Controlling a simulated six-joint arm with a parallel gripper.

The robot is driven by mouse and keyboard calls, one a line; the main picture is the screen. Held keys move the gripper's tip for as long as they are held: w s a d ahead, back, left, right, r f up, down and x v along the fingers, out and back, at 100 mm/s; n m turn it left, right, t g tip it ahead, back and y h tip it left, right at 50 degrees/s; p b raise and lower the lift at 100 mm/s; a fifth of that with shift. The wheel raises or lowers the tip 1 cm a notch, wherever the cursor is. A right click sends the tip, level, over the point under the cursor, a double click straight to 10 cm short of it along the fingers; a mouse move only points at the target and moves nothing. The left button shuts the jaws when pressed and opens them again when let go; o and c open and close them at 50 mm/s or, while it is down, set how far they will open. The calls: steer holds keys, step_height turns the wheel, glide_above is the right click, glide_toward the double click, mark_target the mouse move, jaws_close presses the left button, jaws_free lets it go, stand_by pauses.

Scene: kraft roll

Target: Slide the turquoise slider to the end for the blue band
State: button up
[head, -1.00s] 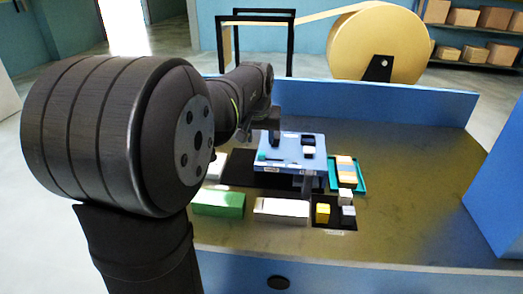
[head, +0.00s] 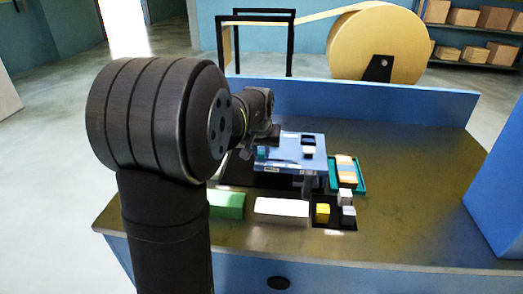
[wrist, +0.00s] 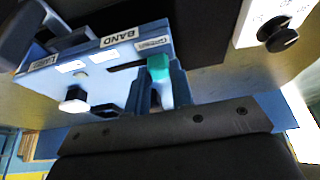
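The turquoise slider (wrist: 158,67) stands in a dark slot on top of a blue box (head: 300,148). In the wrist view it is at the right end of the slot, next to a label that seems to read "Green". The slot runs left from it, beneath a "BAND" label (wrist: 119,38). My gripper (wrist: 162,80) is right at the slider, its fingers on either side. Whether they press on it I cannot tell. In the head view the slider (head: 261,153) shows in part, and my arm hides most of my gripper.
Black and white knobs (head: 308,147) stand on the box's right part. A turquoise tray (head: 361,184) with an orange and white stack is to the right. Green (head: 227,204) and white (head: 281,207) blocks and a dark tray with small cubes (head: 322,212) lie in front. The table's right part is clear.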

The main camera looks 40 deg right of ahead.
steer(key=shift+s+d, duration=2.1)
jaws_close()
steer(key=o, duration=0.9)
jaws_free()
steer(key=shift+r, duration=0.1)
steer(key=v, duration=1.7)
steer(key=shift+s+r, duration=0.1)
steer(key=shift+r, duration=0.05)
